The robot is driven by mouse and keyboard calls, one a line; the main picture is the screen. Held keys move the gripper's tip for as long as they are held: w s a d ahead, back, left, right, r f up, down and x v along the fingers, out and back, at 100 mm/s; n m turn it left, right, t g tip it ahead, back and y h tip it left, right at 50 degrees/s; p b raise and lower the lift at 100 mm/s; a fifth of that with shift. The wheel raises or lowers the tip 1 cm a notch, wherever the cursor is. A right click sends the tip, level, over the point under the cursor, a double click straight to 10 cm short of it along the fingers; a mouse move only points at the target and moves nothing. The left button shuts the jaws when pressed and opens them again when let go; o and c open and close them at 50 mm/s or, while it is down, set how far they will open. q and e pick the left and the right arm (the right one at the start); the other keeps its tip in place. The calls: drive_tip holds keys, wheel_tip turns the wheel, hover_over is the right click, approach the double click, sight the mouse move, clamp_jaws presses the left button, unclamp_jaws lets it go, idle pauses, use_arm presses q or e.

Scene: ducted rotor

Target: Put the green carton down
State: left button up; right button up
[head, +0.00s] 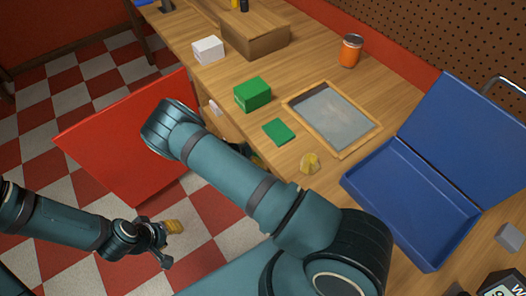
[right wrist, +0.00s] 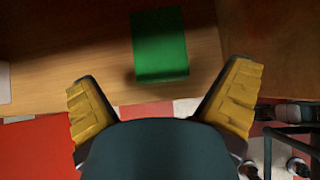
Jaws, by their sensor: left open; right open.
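In the right wrist view, a green box-shaped thing (right wrist: 160,43), which looks like the green carton, rests on a shadowed wooden surface. It lies beyond and between the spread yellow fingers of my right gripper (right wrist: 160,100), apart from both. The gripper is open and empty. In the head view my right arm mostly hides that gripper. A green box (head: 252,94) and a flat green piece (head: 279,132) lie on the table; I cannot tell whether either is the one in the wrist view. My left gripper (head: 160,238) is open and empty over the floor.
A red panel (head: 100,140) stands out from the table's front.

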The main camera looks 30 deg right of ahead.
drive_tip(key=a, duration=1)
drive_tip(key=s+a+r+m+g+y, duration=0.1)
drive_tip(key=s+a+m+g+y, duration=0.3)
drive_tip(key=s+m+y, duration=0.8)
drive_tip(key=s+a+r+m+t, duration=0.3)
drive_tip(key=r+m, duration=0.5)
drive_tip(key=r, duration=0.3)
drive_tip(key=shift+s+m+t+y+p, duration=0.3)
drive_tip(key=shift+s+t+p, duration=0.1)
drive_tip(key=shift+s+t, duration=0.55)
